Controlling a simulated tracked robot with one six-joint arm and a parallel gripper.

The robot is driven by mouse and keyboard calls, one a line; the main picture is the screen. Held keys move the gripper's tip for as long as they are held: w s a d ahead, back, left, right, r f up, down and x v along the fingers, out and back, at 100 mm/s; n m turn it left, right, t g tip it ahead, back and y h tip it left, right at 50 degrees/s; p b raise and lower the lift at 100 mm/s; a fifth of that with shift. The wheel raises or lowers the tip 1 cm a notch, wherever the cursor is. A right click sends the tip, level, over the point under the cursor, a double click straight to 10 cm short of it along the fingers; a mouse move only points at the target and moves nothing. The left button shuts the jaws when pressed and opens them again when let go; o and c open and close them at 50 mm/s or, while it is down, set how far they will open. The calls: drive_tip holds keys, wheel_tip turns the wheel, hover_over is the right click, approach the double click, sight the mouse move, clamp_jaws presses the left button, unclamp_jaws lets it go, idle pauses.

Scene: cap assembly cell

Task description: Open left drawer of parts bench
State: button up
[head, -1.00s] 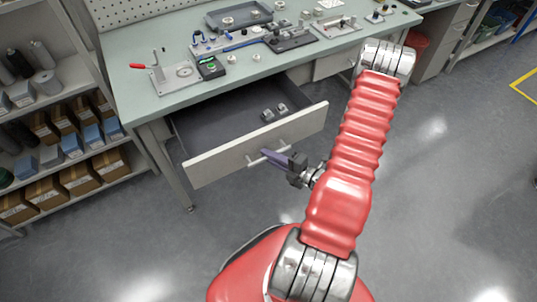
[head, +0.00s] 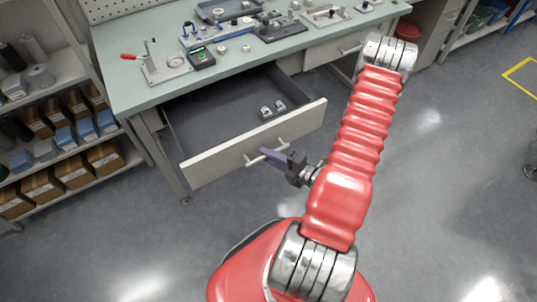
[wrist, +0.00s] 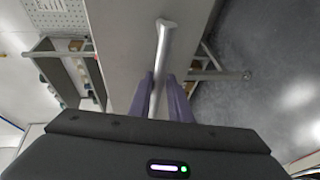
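The left drawer (head: 215,160) of the parts bench (head: 146,94) is pulled well out, and its dark inside shows in the head view. Two small metal parts (head: 272,109) lie in it towards the right. Its bar handle (head: 253,161) is on the pale front panel. My gripper (head: 267,153) is at this handle. In the wrist view the two purple fingers (wrist: 160,98) stand on either side of the handle bar (wrist: 161,58), close against it, and the gripper looks shut on it.
A second drawer (head: 335,48) at the right of the bench is shut. Fixtures, a toggle clamp (head: 150,65) and small parts stand on the bench top. A shelf with boxes (head: 42,188) is at the left. The grey floor in front is clear.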

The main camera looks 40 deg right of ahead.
drive_tip(key=shift+o, duration=0.4)
drive_tip(key=shift+r, duration=0.1)
drive_tip(key=v, duration=1.3)
drive_tip(key=shift+s, duration=0.4)
drive_tip(key=shift+d, duration=0.1)
idle(0.4)
